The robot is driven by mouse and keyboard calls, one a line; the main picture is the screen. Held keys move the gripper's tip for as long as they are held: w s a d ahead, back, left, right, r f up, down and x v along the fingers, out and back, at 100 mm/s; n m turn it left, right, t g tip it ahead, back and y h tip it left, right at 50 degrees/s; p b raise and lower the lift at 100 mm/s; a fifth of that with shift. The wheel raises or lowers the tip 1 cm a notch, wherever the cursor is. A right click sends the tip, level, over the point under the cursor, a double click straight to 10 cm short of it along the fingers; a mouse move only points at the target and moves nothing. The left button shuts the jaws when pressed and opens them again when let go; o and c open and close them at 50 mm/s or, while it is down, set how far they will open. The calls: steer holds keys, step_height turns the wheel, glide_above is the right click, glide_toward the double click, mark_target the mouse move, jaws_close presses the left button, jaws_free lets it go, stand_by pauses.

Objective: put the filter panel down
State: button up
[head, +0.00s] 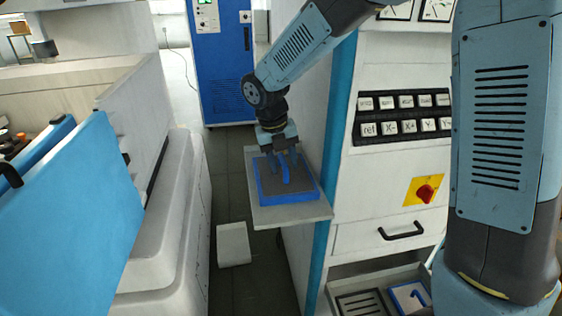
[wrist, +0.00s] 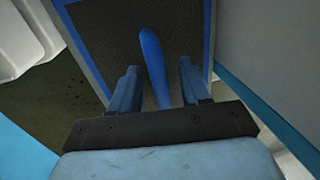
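The filter panel (head: 268,193) has a blue frame, a dark grey mesh face and an upright blue handle (head: 286,175). It lies flat on a light grey shelf (head: 290,215) on the side of the white machine. My gripper (head: 282,158) is above it, pointing down. In the wrist view the panel (wrist: 105,35) fills the upper middle, and its handle (wrist: 153,62) stands between my two fingers. A gap shows on both sides of the handle, so my gripper is open around it without gripping. The far end of the panel is out of the wrist view.
A second blue-framed piece with a handle (head: 402,291) lies in a low compartment beside a slotted dark plate (head: 361,304). The machine front (head: 385,185) rises right of the shelf. A white box (head: 233,244) stands on the floor below left. A blue cabinet (head: 224,75) is behind.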

steer(key=shift+r, duration=0.1)
step_height(320, 180, up, 12)
steer(key=a, duration=0.2)
steer(key=shift+s, duration=0.3)
steer(key=shift+a, duration=0.1)
